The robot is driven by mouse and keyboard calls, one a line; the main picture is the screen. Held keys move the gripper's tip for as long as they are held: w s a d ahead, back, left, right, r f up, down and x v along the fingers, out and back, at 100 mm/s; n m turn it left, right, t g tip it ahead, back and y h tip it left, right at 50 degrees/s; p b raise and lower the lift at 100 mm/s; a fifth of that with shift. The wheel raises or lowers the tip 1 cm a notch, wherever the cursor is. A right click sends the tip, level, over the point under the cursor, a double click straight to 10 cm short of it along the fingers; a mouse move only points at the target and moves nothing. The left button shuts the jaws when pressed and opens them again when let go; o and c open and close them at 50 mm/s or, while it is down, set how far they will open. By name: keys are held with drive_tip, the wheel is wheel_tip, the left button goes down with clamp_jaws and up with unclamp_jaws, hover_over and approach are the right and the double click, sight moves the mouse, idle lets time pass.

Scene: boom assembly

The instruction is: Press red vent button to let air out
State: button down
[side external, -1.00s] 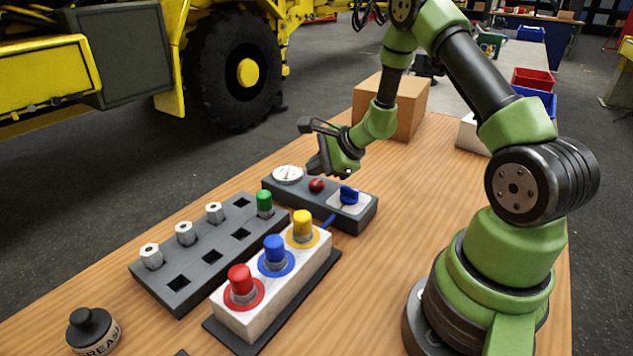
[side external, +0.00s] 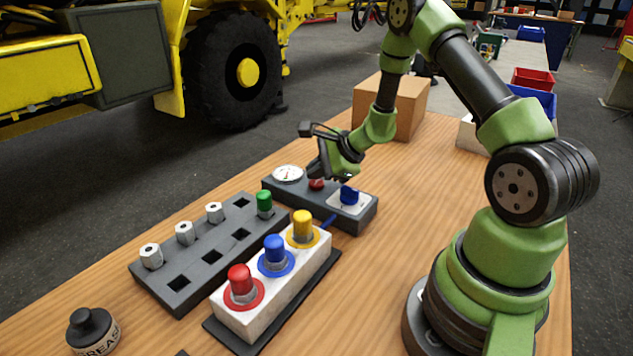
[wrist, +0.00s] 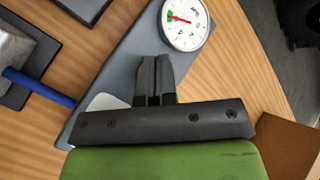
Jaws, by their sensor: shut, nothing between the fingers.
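The red vent button (side external: 317,184) sits on the dark grey control box (side external: 284,196), between the round gauge and the blue knob (side external: 349,195). My gripper (side external: 319,172) is shut and empty, with its fingertips just above the button. I cannot tell in the side view whether they touch it.
A white block (side external: 272,286) with red, blue and yellow capped fittings stands in front of the box, joined by a blue hose (wrist: 40,86). A grey rack (side external: 208,250) holds a green-capped piece and several hex fittings. A cardboard box (side external: 408,105) stands behind.

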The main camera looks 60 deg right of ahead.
sight(317, 184)
drive_tip(key=shift+f, duration=0.8)
idle(1.1)
drive_tip(key=shift+r, duration=0.1)
drive_tip(key=shift+s+a+r, duration=0.15)
drive_tip(key=shift+a+r, duration=0.05)
drive_tip(key=shift+r, duration=0.5)
drive_tip(key=shift+d+r, duration=0.1)
drive_tip(key=shift+r, duration=2.45)
